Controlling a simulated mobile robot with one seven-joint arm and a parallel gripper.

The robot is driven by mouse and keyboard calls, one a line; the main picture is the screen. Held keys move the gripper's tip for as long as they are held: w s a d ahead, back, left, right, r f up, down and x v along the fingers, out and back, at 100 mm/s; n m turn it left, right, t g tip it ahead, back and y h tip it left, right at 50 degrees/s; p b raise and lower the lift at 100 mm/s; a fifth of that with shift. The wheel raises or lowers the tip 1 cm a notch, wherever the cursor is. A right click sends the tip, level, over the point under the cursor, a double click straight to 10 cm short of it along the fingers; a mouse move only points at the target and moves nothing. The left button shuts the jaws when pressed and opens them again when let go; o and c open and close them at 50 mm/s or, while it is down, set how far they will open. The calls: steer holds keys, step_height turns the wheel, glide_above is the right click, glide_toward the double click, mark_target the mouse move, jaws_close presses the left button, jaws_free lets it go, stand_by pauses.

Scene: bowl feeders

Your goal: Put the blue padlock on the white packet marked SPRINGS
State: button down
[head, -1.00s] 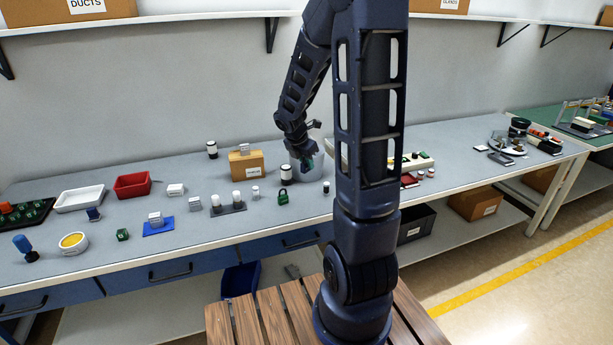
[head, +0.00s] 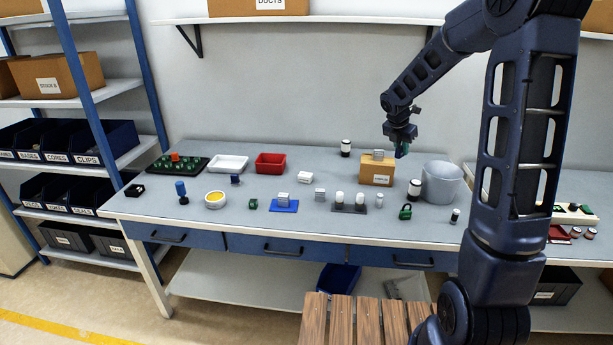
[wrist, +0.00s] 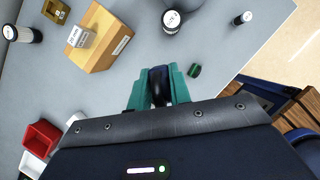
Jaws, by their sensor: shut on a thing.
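My gripper (head: 402,151) is raised above the bench, between a cardboard box and a grey bucket in the head view. In the wrist view its green fingers (wrist: 158,88) are shut on a dark blue thing, the blue padlock (wrist: 159,82), whose shape is mostly hidden. Several small white packets are in view: one on top of the cardboard box (head: 378,155), one on the bench further left (head: 304,176), one on a blue mat (head: 284,197) and one beside that mat (head: 320,194).
The cardboard box (head: 376,174) and grey bucket (head: 442,184) flank the space under my gripper. A green padlock (head: 405,212) and a white-topped jar (head: 415,189) stand near the bucket. Red (head: 271,163) and white (head: 228,164) trays lie left. Bare bench shows between the small items.

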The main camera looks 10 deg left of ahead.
steer(key=w+a+r+n+y, duration=0.1)
steer(key=w+a+n, duration=0.1)
steer(key=w+a, duration=0.45)
steer(key=w+a+n, duration=0.2)
steer(key=w+a, duration=0.1)
steer(key=a, duration=0.7)
steer(key=n+t+y, duration=0.1)
steer(key=n+y, duration=0.1)
steer(key=n, duration=0.2)
glide_above(305, 174)
step_height(305, 174, down, 20)
steer(key=shift+w+d+r, duration=0.1)
steer(key=shift+w+r, duration=0.05)
steer(key=shift+r, duration=0.05)
steer(key=shift+f, duration=0.15)
steer(key=c, duration=1.3)
jaws_free()
